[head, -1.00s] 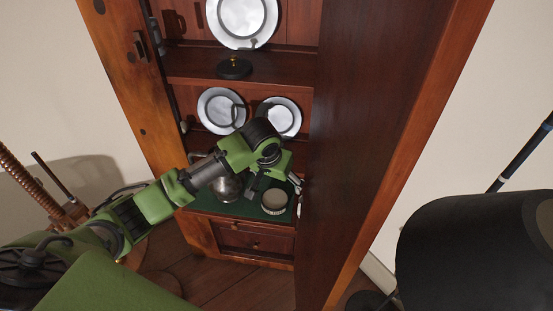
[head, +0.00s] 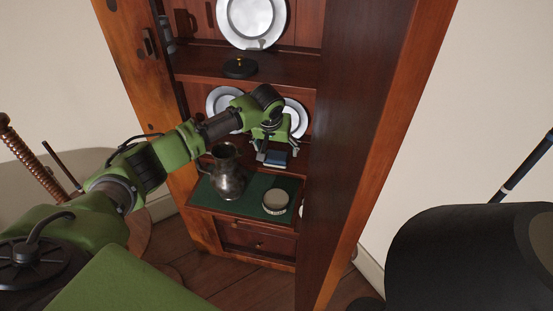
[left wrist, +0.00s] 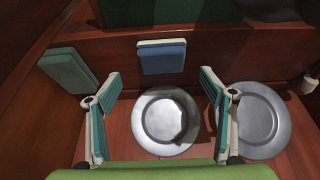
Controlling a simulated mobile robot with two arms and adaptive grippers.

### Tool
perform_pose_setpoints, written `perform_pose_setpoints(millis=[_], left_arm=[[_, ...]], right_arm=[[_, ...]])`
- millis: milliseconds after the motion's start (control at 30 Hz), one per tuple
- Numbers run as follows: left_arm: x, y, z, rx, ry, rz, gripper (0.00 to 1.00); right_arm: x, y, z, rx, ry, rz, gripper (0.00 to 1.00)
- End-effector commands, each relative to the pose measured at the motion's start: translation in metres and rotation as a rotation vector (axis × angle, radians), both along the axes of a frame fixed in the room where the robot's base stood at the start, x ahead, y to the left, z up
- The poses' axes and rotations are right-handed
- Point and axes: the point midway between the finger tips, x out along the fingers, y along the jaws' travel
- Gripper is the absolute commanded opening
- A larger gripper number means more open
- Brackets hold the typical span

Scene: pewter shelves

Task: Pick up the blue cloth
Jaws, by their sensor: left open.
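The blue cloth (head: 275,158) looks like a small folded block on the cabinet's middle shelf, below the plates. It also shows in the left wrist view as a blue block (left wrist: 162,57) at upper centre. My left gripper (head: 279,148) is open and empty, just above and in front of the cloth in the head view. In the left wrist view the cloth lies ahead of the two spread fingers (left wrist: 160,76), roughly centred between them and apart from both. My right gripper is not in view.
A dark metal pitcher (head: 229,178) and a round tin (head: 275,201) stand on the green surface (head: 245,203) below. Plates (left wrist: 165,121) stand close by on the shelf. A green block (left wrist: 68,72) sits left of the cloth. The cabinet's right side panel (head: 358,120) is close.

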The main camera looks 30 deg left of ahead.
Motion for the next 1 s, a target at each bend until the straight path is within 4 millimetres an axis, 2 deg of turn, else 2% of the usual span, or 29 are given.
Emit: perform_pose_setpoints(millis=[333,667,700,833,1000], left_arm=[[0.008,0.006,-0.044,0.001,0.001,-0.001,0.75],[0.011,0.007,-0.051,0.000,0.000,-0.001,0.75],[0.011,0.007,-0.051,0.001,0.000,-0.001,0.70],[0.011,0.008,-0.051,0.001,0.000,-0.001,0.36],[0.011,0.008,-0.050,0.001,0.000,-0.001,0.35]], right_arm=[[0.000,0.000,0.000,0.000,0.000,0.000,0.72],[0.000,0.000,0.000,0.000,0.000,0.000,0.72],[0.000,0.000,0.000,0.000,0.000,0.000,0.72],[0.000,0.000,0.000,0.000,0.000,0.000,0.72],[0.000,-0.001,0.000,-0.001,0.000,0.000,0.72]])
